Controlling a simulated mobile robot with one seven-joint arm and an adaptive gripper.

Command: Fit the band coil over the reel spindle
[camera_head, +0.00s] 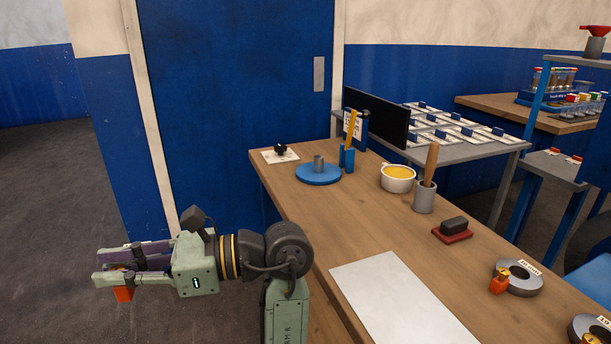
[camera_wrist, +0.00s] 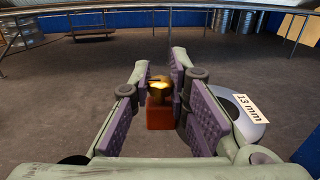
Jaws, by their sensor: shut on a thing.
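My gripper (camera_head: 113,264) is held out over the floor, left of the bench. It is shut on the orange tab of a band coil; the tab (camera_head: 122,294) hangs below the fingers. In the wrist view the orange tab with a brass clip (camera_wrist: 159,112) sits between the pads of my gripper (camera_wrist: 160,88). The coil's grey ring with a "13 mm" label (camera_wrist: 246,118) shows beyond the right finger, which hides part of it. The reel spindle is a short grey post (camera_head: 318,162) on a round blue base (camera_head: 318,176) at the bench's far left. The post is bare.
The wooden bench (camera_head: 400,235) bears two more coils, one whole (camera_head: 520,280) and one cut off by the frame (camera_head: 592,327). A yellow-filled cup (camera_head: 397,178) and a grey holder (camera_head: 424,197) stand farther right.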

